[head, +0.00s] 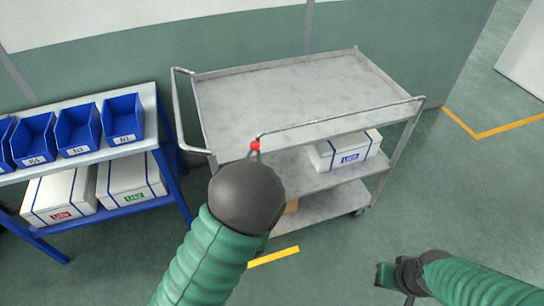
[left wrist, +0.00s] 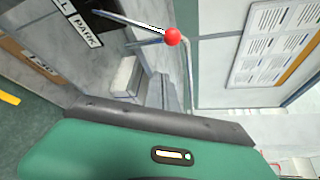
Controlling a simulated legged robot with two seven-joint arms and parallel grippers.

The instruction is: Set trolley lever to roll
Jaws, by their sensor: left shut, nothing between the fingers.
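The grey trolley (head: 280,95) stands against the wall in the head view. A lever with a red ball knob (head: 255,146) shows at its near side, just beyond my left wrist. In the left wrist view the red knob (left wrist: 172,37) tops a thin metal lever (left wrist: 130,20). Beside it is a black plate (left wrist: 80,22) reading "PARK" and a partly cut-off word ending in "LL". I cannot tell the lever's setting. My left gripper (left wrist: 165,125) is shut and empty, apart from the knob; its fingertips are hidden. My right gripper (head: 386,275) is low at right, its jaws unclear.
A blue-framed shelf (head: 140,147) with blue bins (head: 122,117) and white boxes stands at left. A white box (head: 345,150) sits on the trolley's middle shelf. Its top is bare. The floor to the right is clear.

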